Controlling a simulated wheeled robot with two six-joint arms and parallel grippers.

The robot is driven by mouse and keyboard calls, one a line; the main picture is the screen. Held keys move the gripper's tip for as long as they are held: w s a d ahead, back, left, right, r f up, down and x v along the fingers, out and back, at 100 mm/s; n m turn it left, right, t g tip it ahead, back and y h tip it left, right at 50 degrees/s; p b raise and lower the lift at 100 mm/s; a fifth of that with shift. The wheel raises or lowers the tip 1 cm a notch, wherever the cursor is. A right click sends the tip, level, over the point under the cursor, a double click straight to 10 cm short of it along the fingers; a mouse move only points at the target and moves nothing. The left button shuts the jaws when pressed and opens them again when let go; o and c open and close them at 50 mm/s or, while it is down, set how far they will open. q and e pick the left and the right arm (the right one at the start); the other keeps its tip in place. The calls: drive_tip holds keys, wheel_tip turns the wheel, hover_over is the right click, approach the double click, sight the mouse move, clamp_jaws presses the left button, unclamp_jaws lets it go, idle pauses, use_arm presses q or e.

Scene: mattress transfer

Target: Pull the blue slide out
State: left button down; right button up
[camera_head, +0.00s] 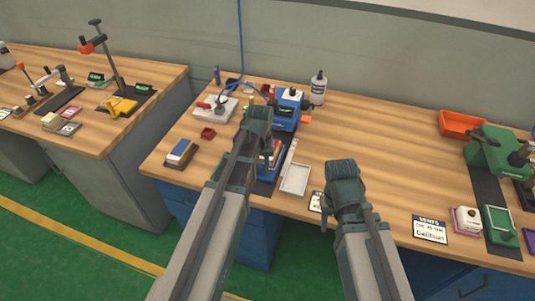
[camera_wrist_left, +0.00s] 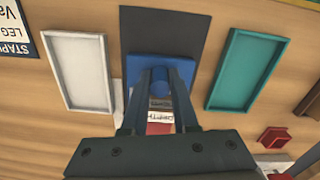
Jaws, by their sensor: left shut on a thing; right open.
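The blue slide (camera_wrist_left: 146,66) shows in the left wrist view as a flat blue plate over a dark mat, with a round blue knob (camera_wrist_left: 160,86) on it. My left gripper (camera_wrist_left: 158,92) has its fingers shut on this knob. In the head view my left gripper (camera_head: 257,118) is in front of the blue machine (camera_head: 284,114), and the slide is largely hidden by my arm. My right gripper (camera_head: 341,175) is open and empty above the table's front part, right of the white tray.
In the left wrist view a white tray (camera_wrist_left: 62,72) lies left of the dark mat (camera_wrist_left: 200,20) and a teal tray (camera_wrist_left: 225,78) right of it. A bottle (camera_head: 318,88) stands behind the machine. The table's middle right is clear; a green press (camera_head: 490,148) stands at far right.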

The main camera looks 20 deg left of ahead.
use_arm(q)
drive_tip(key=s, duration=0.4)
drive_tip(key=shift+s, duration=0.25)
drive_tip(key=c, duration=0.7)
unclamp_jaws()
drive_tip(key=shift+a, duration=0.1)
drive_tip(key=shift+w+r+p, duration=0.1)
drive_tip(key=shift+r+p, duration=0.7)
drive_tip(key=shift+p, duration=0.05)
wheel_tip(320, 180, up, 12)
drive_tip(key=p, duration=1.2)
drive_tip(key=shift+r, duration=0.1)
